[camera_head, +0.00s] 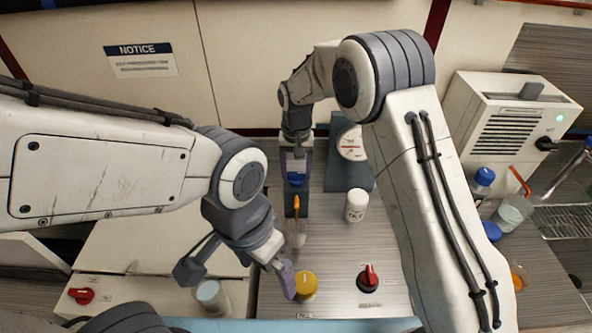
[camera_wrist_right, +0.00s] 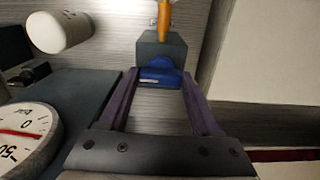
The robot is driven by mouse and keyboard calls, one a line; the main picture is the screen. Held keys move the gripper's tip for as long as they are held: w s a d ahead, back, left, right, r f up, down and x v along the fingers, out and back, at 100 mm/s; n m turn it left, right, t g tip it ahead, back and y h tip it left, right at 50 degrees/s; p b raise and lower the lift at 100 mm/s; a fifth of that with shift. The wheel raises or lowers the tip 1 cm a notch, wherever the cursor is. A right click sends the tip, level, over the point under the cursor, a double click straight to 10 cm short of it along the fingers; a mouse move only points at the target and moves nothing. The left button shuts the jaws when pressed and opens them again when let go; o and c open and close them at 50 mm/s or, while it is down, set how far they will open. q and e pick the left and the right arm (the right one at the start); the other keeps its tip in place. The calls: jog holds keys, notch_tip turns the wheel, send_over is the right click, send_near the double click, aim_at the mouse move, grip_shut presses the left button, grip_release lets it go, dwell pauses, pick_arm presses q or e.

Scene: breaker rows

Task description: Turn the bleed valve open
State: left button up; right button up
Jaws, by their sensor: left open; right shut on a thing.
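My right gripper (camera_head: 296,172) reaches down at the back of the bench beside the gauge. It is shut on a blue part (camera_wrist_right: 163,72) at a small grey block (camera_wrist_right: 165,47); in the right wrist view the fingers lie on either side of the blue part. An orange piece (camera_head: 296,204) stands out from the block's front. I cannot tell for sure that the blue part is the bleed valve. My left gripper (camera_head: 284,279) is open at the bench's front, close beside a yellow round knob (camera_head: 306,285); whether it touches is unclear.
A dial gauge (camera_head: 352,143) on a grey housing stands right of the grey block, with a white bottle (camera_head: 356,205) in front. A red knob (camera_head: 369,278) sits front right, another red knob (camera_head: 81,295) far left. A vented white machine (camera_head: 510,120) and several containers stand right.

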aim_at(296, 173)
jog(key=o, duration=1.4)
notch_tip(296, 173, up, 11)
jog(key=shift+f+b, duration=0.2)
jog(key=shift+b, duration=0.85)
jog(key=shift+f, duration=0.15)
notch_tip(296, 173, down, 10)
jog(key=shift+f+p, duration=0.25)
jog(key=shift+p, duration=0.85)
jog(key=shift+r, duration=0.1)
jog(key=shift+n, duration=0.3)
